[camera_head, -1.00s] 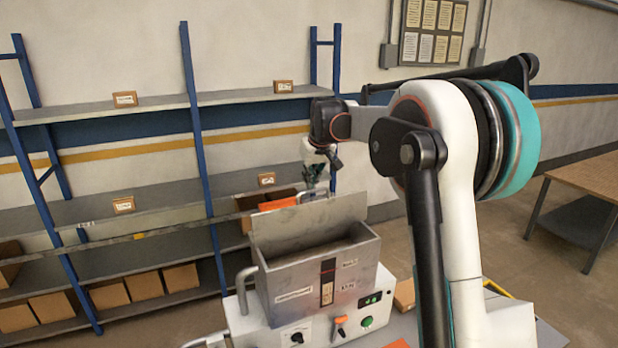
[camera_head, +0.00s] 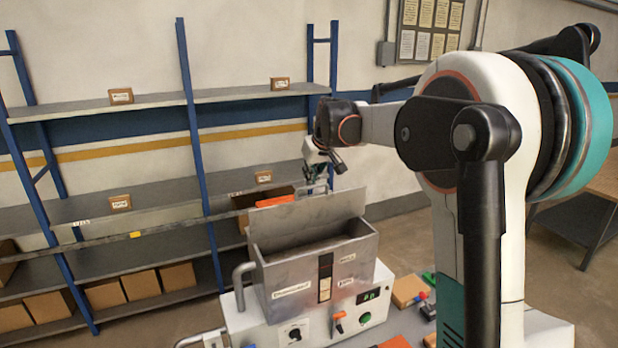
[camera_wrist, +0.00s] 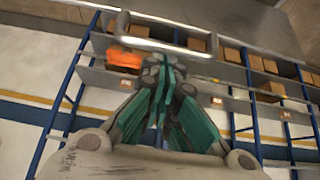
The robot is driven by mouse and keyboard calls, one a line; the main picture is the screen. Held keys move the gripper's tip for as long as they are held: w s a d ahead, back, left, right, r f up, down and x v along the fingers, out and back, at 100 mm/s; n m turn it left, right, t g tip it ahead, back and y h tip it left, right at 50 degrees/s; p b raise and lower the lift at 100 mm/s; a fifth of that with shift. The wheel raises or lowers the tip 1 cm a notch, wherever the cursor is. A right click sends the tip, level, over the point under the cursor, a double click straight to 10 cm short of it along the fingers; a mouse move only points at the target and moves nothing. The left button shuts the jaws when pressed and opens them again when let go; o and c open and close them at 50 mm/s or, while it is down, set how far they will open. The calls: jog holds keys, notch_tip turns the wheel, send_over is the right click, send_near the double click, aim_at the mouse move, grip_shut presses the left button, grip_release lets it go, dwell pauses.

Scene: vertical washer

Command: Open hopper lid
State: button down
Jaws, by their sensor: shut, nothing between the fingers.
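The hopper (camera_head: 318,275) is a grey metal box with its top opening showing. Its lid (camera_head: 290,222) stands raised along the back edge of the opening, leaning slightly back. My gripper (camera_head: 323,185) is just behind and above the lid's top edge, partly hidden by it. In the wrist view my gripper's teal fingers (camera_wrist: 164,75) are together with nothing between them. A metal bar handle (camera_wrist: 165,42) crosses beyond the fingertips there. I cannot tell whether the fingers touch it or the lid.
The hopper sits on a white machine base with a green button (camera_head: 365,318) and an orange-red lever (camera_head: 338,318). A blue-posted shelf (camera_head: 195,150) with cardboard boxes stands behind. Small items lie on the surface to the right, including a brown box (camera_head: 408,290).

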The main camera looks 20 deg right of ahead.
jog(key=s+t+b, duration=0.1)
jog(key=s, duration=0.1)
jog(key=s+t+b, duration=0.1)
jog(key=s, duration=0.1)
jog(key=s+f+t+b, duration=0.1)
jog(key=s+b, duration=0.1)
jog(key=shift+t, duration=0.4)
jog(key=shift+s+f+b, duration=0.2)
jog(key=shift+s+b, duration=0.1)
jog(key=shift+s, duration=0.5)
jog(key=shift+r, duration=0.1)
